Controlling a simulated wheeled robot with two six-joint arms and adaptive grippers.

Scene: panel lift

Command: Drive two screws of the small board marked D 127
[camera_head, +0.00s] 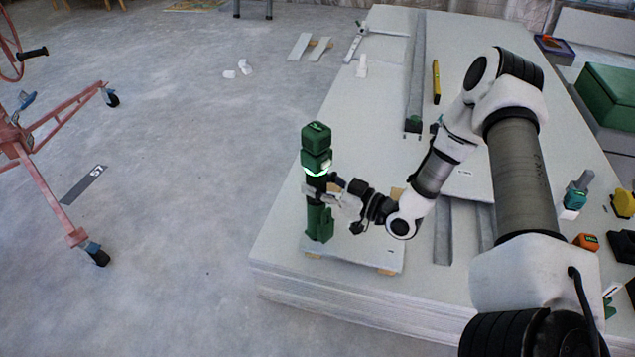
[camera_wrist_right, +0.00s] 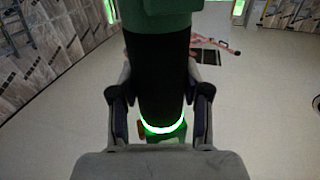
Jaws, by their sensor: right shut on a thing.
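My right gripper (camera_head: 322,187) is shut around the dark middle of an upright green and black power driver (camera_head: 317,160). A green light ring glows on the driver. It also shows close up in the right wrist view (camera_wrist_right: 160,75), between the two fingers of the right gripper (camera_wrist_right: 160,112). The driver's lower end stands over the left part of a small pale board (camera_head: 365,257), which rests on wooden blocks on the panel stack. I cannot tell whether the tip touches the board. No screws or D 127 marking can be read there. My left gripper is not in view.
The panel stack (camera_head: 300,262) fills the middle. Metal profiles (camera_head: 415,75), a yellow level (camera_head: 436,82) and another labelled board (camera_head: 470,183) lie on it. A teal and grey tool (camera_head: 575,197) stands at right.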

